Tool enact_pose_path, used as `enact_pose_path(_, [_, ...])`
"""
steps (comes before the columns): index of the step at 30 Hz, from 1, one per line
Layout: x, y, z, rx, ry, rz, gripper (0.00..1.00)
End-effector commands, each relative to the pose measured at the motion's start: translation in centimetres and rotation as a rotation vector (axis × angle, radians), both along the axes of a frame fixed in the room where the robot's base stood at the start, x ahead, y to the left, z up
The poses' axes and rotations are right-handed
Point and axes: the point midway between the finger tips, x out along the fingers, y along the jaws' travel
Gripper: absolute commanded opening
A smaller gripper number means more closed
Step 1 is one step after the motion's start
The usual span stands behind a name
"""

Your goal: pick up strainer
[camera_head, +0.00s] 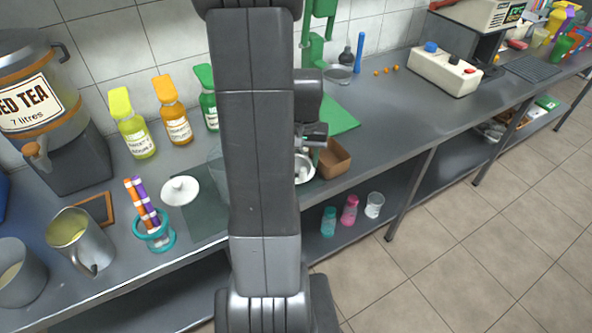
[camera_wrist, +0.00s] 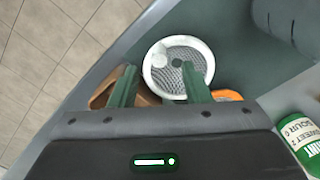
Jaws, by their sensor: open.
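The strainer (camera_wrist: 180,72) is a round white-rimmed bowl with a mesh inside, in the upper middle of the wrist view. In the head view only part of its white rim (camera_head: 304,170) shows beside my arm. My gripper (camera_wrist: 160,82) is open, with its two green fingers pointing toward the strainer. The right finger overlaps the strainer's lower edge in the picture, and the left finger is just left of it. I cannot tell whether either finger touches it. In the head view my arm hides most of the gripper and the area around the strainer.
A brown box (camera_head: 333,159) stands close beside the strainer, near the counter's front edge. A green board (camera_head: 338,116) lies behind it. A green-capped bottle (camera_wrist: 297,132) is at the right of the wrist view.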

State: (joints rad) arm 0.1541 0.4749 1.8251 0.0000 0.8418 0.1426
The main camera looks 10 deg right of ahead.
Motion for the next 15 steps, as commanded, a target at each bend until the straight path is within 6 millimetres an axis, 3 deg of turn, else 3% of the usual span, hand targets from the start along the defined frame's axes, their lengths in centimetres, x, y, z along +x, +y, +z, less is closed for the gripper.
enact_pose_path(15, [-0.4, 0.0, -5.2, 0.001, 0.003, 0.0, 0.43])
